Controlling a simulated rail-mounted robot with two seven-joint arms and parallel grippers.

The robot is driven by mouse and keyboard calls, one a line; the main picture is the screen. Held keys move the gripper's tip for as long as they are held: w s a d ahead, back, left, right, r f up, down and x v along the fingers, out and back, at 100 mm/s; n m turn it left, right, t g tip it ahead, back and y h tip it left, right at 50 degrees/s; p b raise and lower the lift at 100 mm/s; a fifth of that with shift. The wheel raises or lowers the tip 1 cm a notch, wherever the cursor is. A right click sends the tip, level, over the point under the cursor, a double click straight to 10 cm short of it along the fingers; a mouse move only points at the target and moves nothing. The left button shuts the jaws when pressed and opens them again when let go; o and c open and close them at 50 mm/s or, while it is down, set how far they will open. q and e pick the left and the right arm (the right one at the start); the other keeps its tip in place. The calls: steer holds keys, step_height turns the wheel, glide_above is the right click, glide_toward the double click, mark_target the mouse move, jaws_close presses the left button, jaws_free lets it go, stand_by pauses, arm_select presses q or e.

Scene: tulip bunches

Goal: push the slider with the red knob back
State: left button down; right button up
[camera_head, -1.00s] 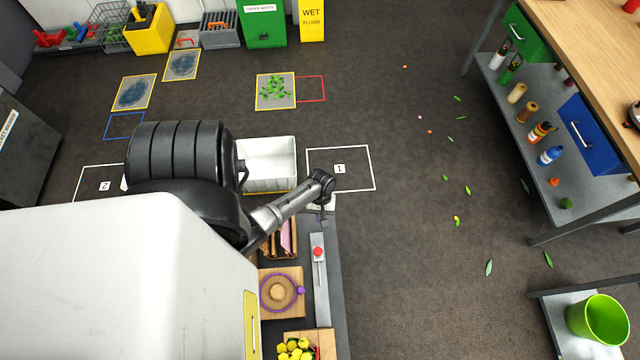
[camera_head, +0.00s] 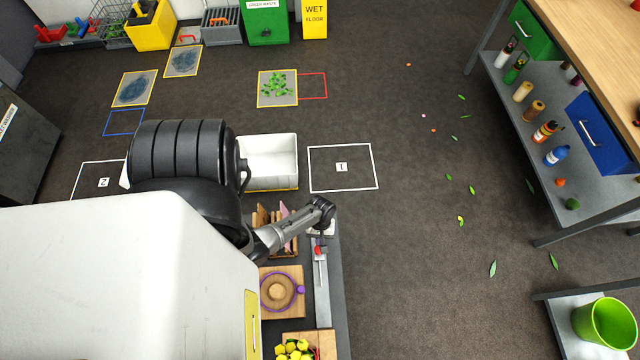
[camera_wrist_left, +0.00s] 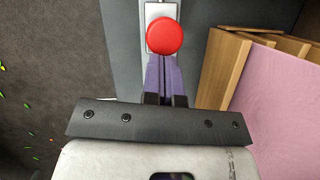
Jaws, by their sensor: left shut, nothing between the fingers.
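The slider's round red knob (camera_head: 318,250) stands at the far end of a narrow light-grey track plate (camera_head: 322,300) on the bench's right side. In the left wrist view the knob (camera_wrist_left: 164,36) is at the top centre, seen from above. My left gripper (camera_head: 321,237) is just beyond the knob, on its far side. In the left wrist view its purple fingers (camera_wrist_left: 163,76) are together and empty, with their tips right at the knob's edge. I cannot tell whether they touch it. My right gripper is not in view.
A wooden rack with pink sheets (camera_head: 286,226) stands close beside the gripper; it is also large in the left wrist view (camera_wrist_left: 275,100). A wooden board with a purple ring (camera_head: 282,291) and yellow tulips (camera_head: 293,348) lie nearer.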

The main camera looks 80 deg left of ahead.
arm_select(q)
steer(key=d+p, duration=0.1)
steer(key=d, duration=0.1)
steer(key=d+p, duration=0.1)
steer(key=d, duration=0.1)
steer(key=d+p, duration=0.1)
steer(key=d, duration=0.1)
steer(key=shift+s+d+r, duration=0.1)
steer(key=shift+s+r, duration=0.1)
steer(key=shift+r, duration=0.15)
steer(key=d, duration=0.2)
steer(key=d+p, duration=0.1)
steer(key=d, duration=0.1)
steer(key=d+p, duration=0.1)
steer(key=d, duration=0.2)
steer(key=shift+s+f, duration=0.15)
steer(key=shift+f, duration=0.15)
steer(key=shift+d, duration=0.4)
steer(key=shift+d+f, duration=0.1)
